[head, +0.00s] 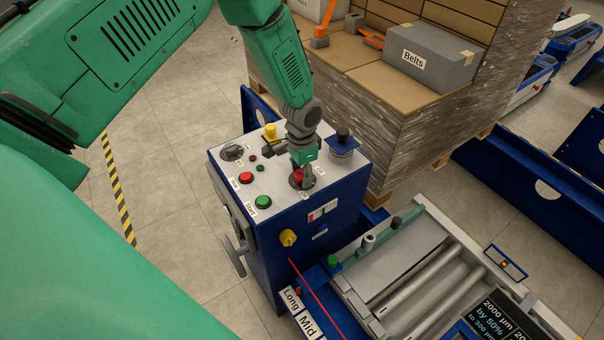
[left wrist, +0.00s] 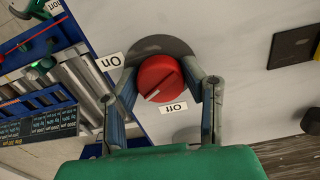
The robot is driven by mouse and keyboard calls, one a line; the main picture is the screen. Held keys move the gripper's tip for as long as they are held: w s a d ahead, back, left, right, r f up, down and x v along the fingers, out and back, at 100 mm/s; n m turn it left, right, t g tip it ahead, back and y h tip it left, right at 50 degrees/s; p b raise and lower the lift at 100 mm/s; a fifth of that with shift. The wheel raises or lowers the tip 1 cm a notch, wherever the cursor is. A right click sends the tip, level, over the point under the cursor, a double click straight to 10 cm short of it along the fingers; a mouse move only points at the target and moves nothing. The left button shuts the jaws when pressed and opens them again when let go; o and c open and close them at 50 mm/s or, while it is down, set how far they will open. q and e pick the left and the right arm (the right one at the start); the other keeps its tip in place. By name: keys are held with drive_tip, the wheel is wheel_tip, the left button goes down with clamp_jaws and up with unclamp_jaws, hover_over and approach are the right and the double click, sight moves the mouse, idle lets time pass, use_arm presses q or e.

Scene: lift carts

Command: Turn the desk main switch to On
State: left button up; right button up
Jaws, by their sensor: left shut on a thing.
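The main switch is a red rotary knob (head: 298,175) on the grey top of the blue control desk (head: 270,222). In the left wrist view the red knob (left wrist: 160,76) sits on a dark round plate. An "On" label (left wrist: 108,62) is at its left and an "Off" label (left wrist: 174,108) below it. The knob's white mark points to the lower left, between the two labels. My left gripper (head: 302,172) comes down over the knob from above. In the left wrist view its fingers (left wrist: 166,88) flank the knob and are shut on it. My right gripper is not in view.
Nearby on the desk are a red button (head: 246,178), a green button (head: 263,202), a yellow-topped part (head: 270,132) and a black-topped post (head: 342,142). A wrapped pallet load (head: 400,130) stands close behind; rollers lie at the right.

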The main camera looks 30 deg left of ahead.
use_arm(q)
drive_tip(key=shift+w+r, duration=0.15)
drive_tip(key=shift+w, duration=0.2)
drive_tip(key=o, duration=1.1)
drive_tip(key=shift+o, duration=0.2)
drive_tip(key=shift+s, duration=0.1)
drive_tip(key=shift+r, duration=0.25)
wheel_tip(320, 180, up, 11)
